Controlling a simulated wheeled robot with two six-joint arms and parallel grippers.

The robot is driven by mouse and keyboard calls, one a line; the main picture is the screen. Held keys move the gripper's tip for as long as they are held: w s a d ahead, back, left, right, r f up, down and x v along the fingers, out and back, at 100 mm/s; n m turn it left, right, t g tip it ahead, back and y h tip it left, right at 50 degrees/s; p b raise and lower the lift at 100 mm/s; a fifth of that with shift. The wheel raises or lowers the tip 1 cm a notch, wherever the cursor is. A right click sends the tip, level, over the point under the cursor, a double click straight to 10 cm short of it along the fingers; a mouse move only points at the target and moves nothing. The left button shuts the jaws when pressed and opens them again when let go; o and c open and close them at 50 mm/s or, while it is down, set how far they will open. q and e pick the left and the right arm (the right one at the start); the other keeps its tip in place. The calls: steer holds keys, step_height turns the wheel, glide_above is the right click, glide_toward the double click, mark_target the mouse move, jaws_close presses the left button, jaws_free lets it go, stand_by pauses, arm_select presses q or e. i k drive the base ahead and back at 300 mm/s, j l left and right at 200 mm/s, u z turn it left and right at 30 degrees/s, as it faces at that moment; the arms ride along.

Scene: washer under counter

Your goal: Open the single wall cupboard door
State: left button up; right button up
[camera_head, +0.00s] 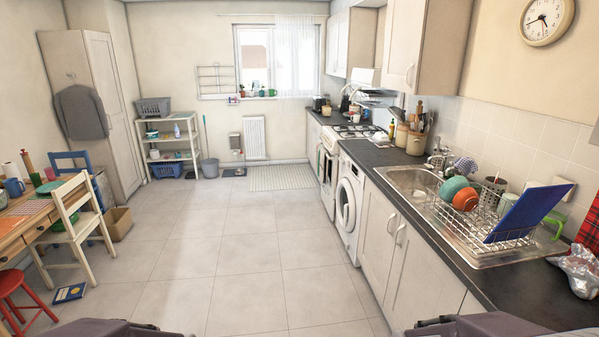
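A cream wall cupboard with one door (404,45) hangs at the upper right, above the counter. Its door looks shut, and a small handle (410,74) sits near its lower edge. The top of the cupboard is cut off by the picture edge. Another wall cupboard (343,42) hangs farther back, beside the window. My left gripper (150,327) and my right gripper (432,322) show only in part at the bottom edge, low and far from the cupboard. Their fingers are too cut off to tell open from shut.
The dark counter (398,156) runs along the right, with a sink, a loaded dish rack (490,222) and a washer (348,208) below. A table, a chair (75,215) and a red stool stand at left. The tiled floor (235,260) between is clear.

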mark_target(406, 20)
steer(key=i+j, duration=0.1)
steer(key=i, duration=0.6)
steer(key=i+z, duration=0.1)
steer(key=i, duration=0.6)
steer(key=i+j, duration=0.2)
steer(key=i, duration=0.5)
steer(key=i+j+z, duration=0.1)
steer(key=i, duration=0.6)
steer(key=i+z, duration=0.25)
steer(key=i, duration=0.2)
steer(key=i+j+z, duration=0.25)
steer(key=i, duration=0.2)
steer(key=i+j+z, duration=0.1)
steer(key=i+z, duration=0.15)
steer(key=i, duration=0.2)
